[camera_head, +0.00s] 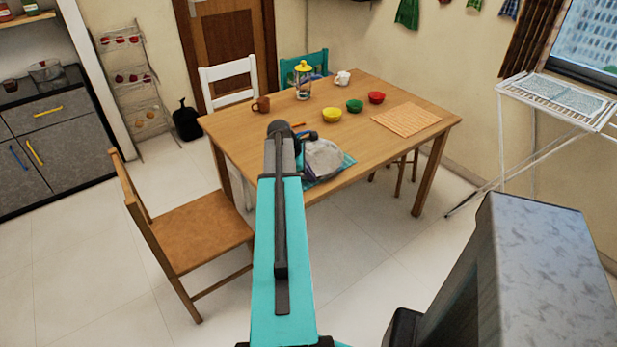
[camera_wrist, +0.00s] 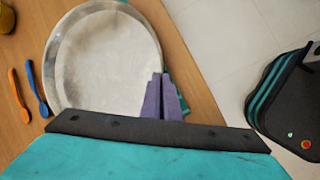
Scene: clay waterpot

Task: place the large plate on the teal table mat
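The large plate (camera_wrist: 100,60) is round, grey and shiny-rimmed. In the head view the plate (camera_head: 323,160) is over the teal table mat (camera_head: 347,162) at the near edge of the table, partly behind my arm. Teal strips of the mat (camera_wrist: 180,103) show beside the plate in the wrist view. My gripper's purple fingers (camera_wrist: 162,76) are close together at the plate's lower right rim, one on each side of it, and look shut on it. Whether the plate touches the mat is hidden.
An orange utensil (camera_wrist: 19,95) and a blue one (camera_wrist: 37,89) lie left of the plate. A brown mug (camera_head: 261,104), blender (camera_head: 303,82), bowls (camera_head: 332,115) and bamboo mat (camera_head: 406,119) occupy the wooden table. A wooden chair (camera_head: 200,228) stands at the left.

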